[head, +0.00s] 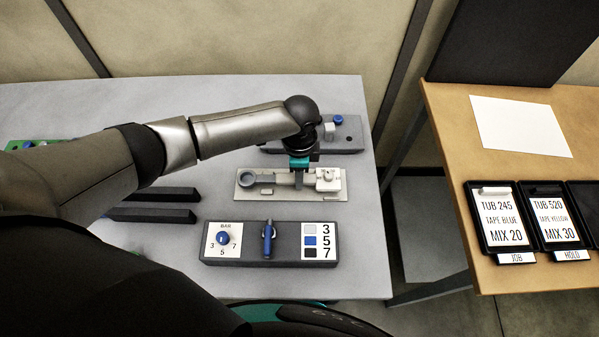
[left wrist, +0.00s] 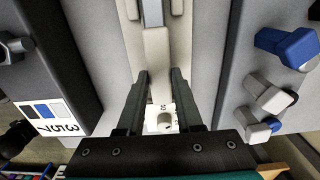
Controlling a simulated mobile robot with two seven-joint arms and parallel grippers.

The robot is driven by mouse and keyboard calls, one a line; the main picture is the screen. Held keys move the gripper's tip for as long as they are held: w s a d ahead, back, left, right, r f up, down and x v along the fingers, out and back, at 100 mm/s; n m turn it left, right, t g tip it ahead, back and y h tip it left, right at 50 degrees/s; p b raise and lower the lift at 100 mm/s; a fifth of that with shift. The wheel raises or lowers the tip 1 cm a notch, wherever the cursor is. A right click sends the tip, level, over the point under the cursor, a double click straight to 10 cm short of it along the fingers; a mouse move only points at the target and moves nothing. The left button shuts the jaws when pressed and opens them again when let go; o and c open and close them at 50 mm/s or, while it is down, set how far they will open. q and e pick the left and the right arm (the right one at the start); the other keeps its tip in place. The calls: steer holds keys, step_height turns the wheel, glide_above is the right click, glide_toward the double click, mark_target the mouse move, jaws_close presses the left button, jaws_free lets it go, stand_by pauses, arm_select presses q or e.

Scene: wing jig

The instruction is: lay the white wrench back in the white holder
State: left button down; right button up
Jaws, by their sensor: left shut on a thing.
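The white holder (head: 285,195) is a pale plate on the light grey table, with a grey ring at its left end and a white block at its right end. My left gripper (head: 299,182) points down over it, right of its middle. In the left wrist view, the left gripper (left wrist: 160,78) is shut on the pale bar of the white wrench (left wrist: 157,50), which runs between its fingers. The wrench lies along the length of the holder, over or in it; I cannot tell whether it touches. The fingers hide part of the bar. My right gripper is not in view.
A dark grey panel (head: 283,256) with a blue knob and blue lever stands in front of the holder. A grey unit (head: 350,138) with knobs stands behind it. Two dark bars (head: 152,215) lie to the left. A wooden table (head: 450,130) stands to the right.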

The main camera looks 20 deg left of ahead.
arm_select(q)
steer(key=shift+w+f, duration=0.1)
steer(key=shift+f, duration=0.1)
steer(key=shift+r, duration=0.1)
stand_by(0.4)
steer(key=shift+f, duration=0.25)
steer(key=shift+f, duration=0.45)
steer(key=c, duration=0.5)
jaws_free()
